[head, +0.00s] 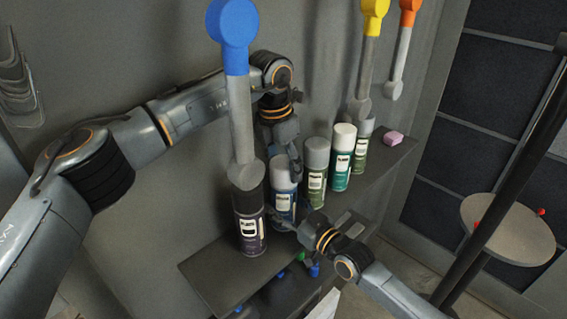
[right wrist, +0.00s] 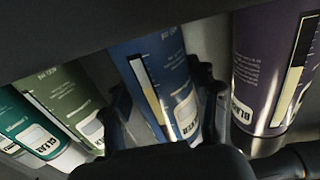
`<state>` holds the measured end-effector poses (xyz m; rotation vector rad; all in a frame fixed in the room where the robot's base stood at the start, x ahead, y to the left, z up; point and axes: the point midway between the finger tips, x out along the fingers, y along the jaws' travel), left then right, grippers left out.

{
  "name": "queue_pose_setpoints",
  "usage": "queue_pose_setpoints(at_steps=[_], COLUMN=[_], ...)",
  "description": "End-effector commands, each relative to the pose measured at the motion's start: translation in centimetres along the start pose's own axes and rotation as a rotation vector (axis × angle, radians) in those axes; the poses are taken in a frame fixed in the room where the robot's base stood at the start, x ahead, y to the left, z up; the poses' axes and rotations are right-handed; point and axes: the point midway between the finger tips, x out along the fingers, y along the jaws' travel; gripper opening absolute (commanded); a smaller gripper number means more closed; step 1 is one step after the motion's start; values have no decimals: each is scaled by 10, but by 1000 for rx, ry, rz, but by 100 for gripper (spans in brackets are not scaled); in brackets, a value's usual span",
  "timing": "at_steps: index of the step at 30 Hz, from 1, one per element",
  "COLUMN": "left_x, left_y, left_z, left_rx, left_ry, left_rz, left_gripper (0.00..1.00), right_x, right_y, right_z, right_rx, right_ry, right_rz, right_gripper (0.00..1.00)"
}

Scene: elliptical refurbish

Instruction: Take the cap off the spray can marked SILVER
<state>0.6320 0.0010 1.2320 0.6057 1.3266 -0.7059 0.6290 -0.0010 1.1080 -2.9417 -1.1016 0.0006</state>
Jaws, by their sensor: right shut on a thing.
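A blue spray can (head: 284,203) with a grey cap (head: 282,172) stands on the shelf. My right gripper (right wrist: 168,105) is shut on its body, and the can also shows in the right wrist view (right wrist: 158,75). Its label is partly hidden; I cannot surely read SILVER on any can.
A dark purple can (head: 250,225) stands close on the left. Olive (head: 316,180), teal (head: 341,170) and green (head: 361,155) cans and a pink block (head: 393,138) line the shelf (head: 222,276) to the right. A blue-ended grey tool (head: 238,100) hangs before the purple can.

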Motion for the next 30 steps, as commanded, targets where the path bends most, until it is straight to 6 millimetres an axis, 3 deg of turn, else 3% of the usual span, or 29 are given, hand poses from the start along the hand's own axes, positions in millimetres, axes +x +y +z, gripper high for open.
queue_pose_setpoints(at_steps=[1,4,30], left_x=[0,0,-2], left_y=[0,0,0], left_z=[0,0,0], left_rx=[0,0,-1], left_ry=[1,1,1], left_rz=[1,1,1], left_gripper=[40,21,21], right_x=[0,0,0], right_y=[0,0,0], right_z=[0,0,0], right_rx=[-1,-1,-1], right_ry=[0,0,0], right_rz=[0,0,0], right_gripper=[3,3,3])
